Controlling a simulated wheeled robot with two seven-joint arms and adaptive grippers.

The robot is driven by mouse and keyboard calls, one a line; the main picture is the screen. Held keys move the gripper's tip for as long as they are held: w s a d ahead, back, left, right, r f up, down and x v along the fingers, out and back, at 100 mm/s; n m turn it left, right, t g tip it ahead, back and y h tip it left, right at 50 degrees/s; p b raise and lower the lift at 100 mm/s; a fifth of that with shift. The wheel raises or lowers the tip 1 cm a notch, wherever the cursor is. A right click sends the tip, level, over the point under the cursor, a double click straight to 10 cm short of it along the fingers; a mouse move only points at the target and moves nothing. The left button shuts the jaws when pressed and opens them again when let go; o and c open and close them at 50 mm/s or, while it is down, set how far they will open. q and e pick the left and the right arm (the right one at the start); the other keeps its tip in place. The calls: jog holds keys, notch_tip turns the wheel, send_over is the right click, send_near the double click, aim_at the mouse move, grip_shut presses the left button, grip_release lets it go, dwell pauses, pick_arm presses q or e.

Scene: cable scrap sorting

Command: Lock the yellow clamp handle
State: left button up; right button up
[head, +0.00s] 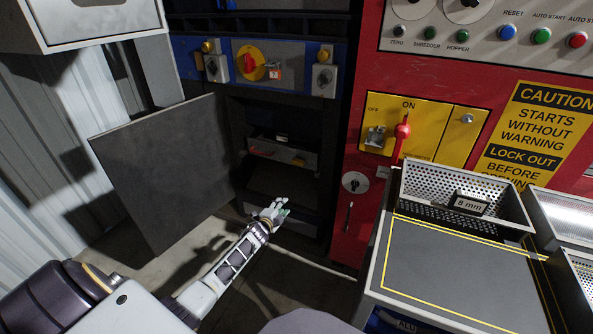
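I cannot tell which one is the yellow clamp handle, or whether either is locked. My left gripper (279,208) is low in front of the open dark compartment, below and well apart from both clamps. Its fingers are small and seen at an angle, so their opening is unclear; I see nothing held. My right gripper is out of view.
A dark door (165,170) stands open left of the compartment. A yellow ON/OFF box with a red lever (402,131) is on the red cabinet. A bench (450,272) with a perforated "8 mm" tray (420,180) is at right.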

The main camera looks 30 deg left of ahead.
pick_arm(q)
jog(key=w+a+r+m+t+b, duration=0.1)
jog(key=w+r+b, duration=0.1)
jog(key=r, duration=0.3)
jog(key=w+a+r+m+t+b, duration=0.1)
jog(key=w+r+m+t, duration=0.1)
jog(key=r, duration=0.3)
jog(key=shift+w+r+b, duration=0.15)
jog(key=shift+w+b, duration=0.2)
jog(key=shift+w, duration=0.45)
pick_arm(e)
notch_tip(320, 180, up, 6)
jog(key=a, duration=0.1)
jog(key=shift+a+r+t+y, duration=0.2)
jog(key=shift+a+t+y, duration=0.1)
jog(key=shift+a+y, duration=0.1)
pick_arm(q)
jog(key=shift+w+a, duration=0.1)
jog(key=shift+w, duration=0.1)
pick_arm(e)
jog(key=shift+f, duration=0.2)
